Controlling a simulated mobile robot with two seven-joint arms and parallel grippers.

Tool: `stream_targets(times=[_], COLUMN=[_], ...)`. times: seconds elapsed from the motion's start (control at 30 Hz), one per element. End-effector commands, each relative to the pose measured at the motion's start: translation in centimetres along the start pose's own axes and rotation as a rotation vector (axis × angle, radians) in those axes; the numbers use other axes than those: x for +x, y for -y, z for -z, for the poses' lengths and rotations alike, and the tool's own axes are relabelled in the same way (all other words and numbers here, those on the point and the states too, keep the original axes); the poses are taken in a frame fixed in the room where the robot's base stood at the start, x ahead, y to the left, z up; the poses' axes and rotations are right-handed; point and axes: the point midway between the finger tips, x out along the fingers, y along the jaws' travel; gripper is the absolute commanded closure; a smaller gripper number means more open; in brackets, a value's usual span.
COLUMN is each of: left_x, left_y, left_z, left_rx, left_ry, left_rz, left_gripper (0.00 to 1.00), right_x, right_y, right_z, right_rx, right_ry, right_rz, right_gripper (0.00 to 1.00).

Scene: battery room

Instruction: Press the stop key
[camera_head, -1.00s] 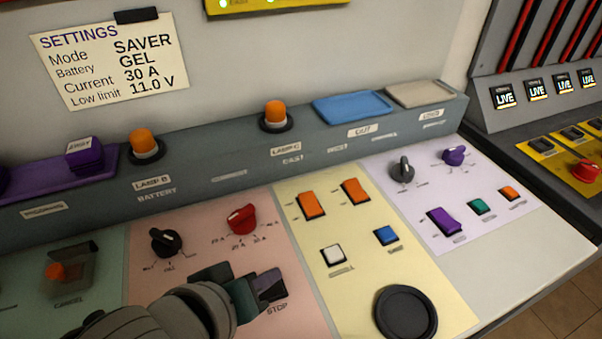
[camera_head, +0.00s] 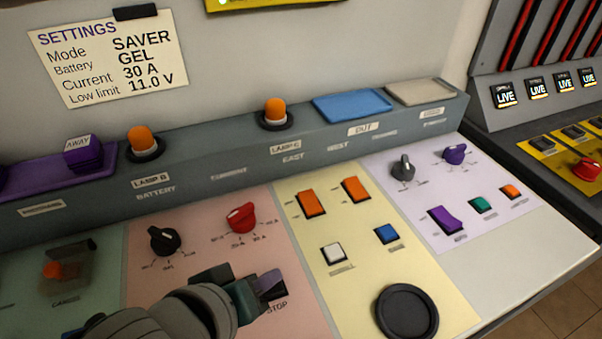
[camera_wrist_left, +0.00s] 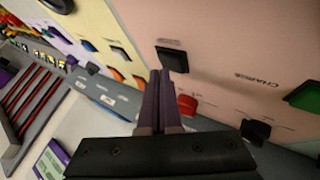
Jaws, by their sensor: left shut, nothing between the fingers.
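The stop key (camera_wrist_left: 173,60) is a small black square key on the pink panel section, seen in the wrist view just beyond my fingertips. In the head view its STOP label (camera_head: 277,307) shows, and my fingers largely cover the key. My left gripper (camera_head: 268,284) comes in from the lower left, shut and empty, with its purplish fingertips over the key area. The closed fingers also show in the wrist view (camera_wrist_left: 160,76). I cannot tell whether the tips touch the key. My right gripper is not in view.
A red knob (camera_head: 241,217) and a black knob (camera_head: 164,240) stand behind the gripper. A green key (camera_wrist_left: 304,95) is by the CHARGE label. The yellow section to the right has orange switches (camera_head: 312,203), a white key (camera_head: 333,253) and a round black disc (camera_head: 406,311).

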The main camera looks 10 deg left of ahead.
Motion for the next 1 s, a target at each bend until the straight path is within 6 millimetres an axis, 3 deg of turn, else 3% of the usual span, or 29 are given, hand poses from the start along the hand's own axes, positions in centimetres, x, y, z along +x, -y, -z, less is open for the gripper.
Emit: stream_targets(times=[1.0], left_x=[0.6], left_y=[0.5], left_z=[-0.43], left_rx=[0.001], left_ry=[0.0], left_rz=[0.002], left_gripper=[1.0], right_x=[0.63], right_y=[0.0], right_z=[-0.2], right_rx=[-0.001], right_ry=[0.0], right_rz=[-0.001], right_gripper=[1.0])
